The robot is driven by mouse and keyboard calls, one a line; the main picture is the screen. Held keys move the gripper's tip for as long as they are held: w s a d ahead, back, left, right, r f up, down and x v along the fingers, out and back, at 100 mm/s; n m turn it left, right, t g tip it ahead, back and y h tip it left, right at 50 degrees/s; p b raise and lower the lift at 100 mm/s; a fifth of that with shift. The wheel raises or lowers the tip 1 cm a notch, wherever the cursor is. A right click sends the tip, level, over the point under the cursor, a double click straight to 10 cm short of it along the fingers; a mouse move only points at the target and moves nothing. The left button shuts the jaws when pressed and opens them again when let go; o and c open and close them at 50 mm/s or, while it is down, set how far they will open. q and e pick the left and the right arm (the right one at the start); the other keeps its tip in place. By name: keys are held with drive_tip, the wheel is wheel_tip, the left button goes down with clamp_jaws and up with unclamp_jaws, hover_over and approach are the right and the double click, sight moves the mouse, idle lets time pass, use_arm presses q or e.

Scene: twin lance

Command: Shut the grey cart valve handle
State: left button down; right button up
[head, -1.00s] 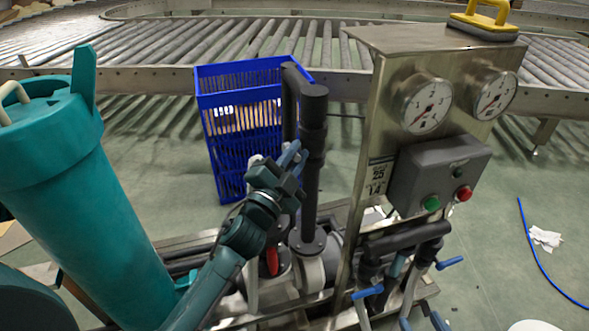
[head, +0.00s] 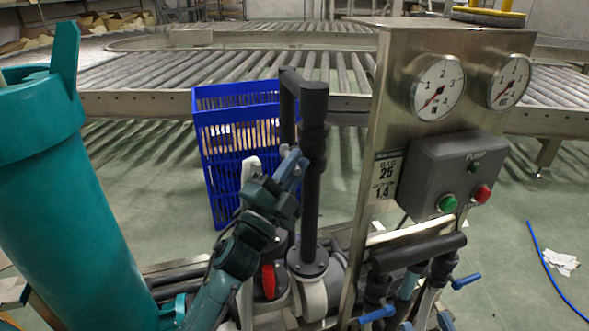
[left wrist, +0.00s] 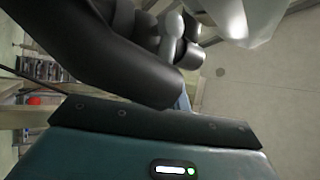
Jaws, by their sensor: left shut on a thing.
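My left gripper (head: 288,180) is shut beside the black upright pipe (head: 313,170) of the steel cart in the head view. The thing between its jaws is mostly hidden by the gripper. A pale grey piece (head: 251,168) shows just left of the gripper. In the left wrist view a small grey lever with a rounded end (left wrist: 172,32) lies beyond a thick black pipe (left wrist: 105,55); I cannot tell if it is the valve handle. A red handle (head: 268,281) sits low by the pipe flange. My right gripper cannot be made out.
The cart's panel carries two gauges (head: 437,88) and a grey pump box (head: 458,172). Blue handles (head: 465,281) stick out below. A blue crate (head: 220,150) stands behind, before a roller conveyor (head: 150,92). A big teal cylinder (head: 70,210) fills the left.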

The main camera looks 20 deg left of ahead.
use_arm(q)
drive_tip(key=c, duration=1.4)
unclamp_jaws()
drive_tip(key=v, duration=1.3)
drive_tip(key=shift+a+f+p, duration=0.1)
drive_tip(key=shift+f+p, duration=0.05)
drive_tip(key=shift+p, duration=0.15)
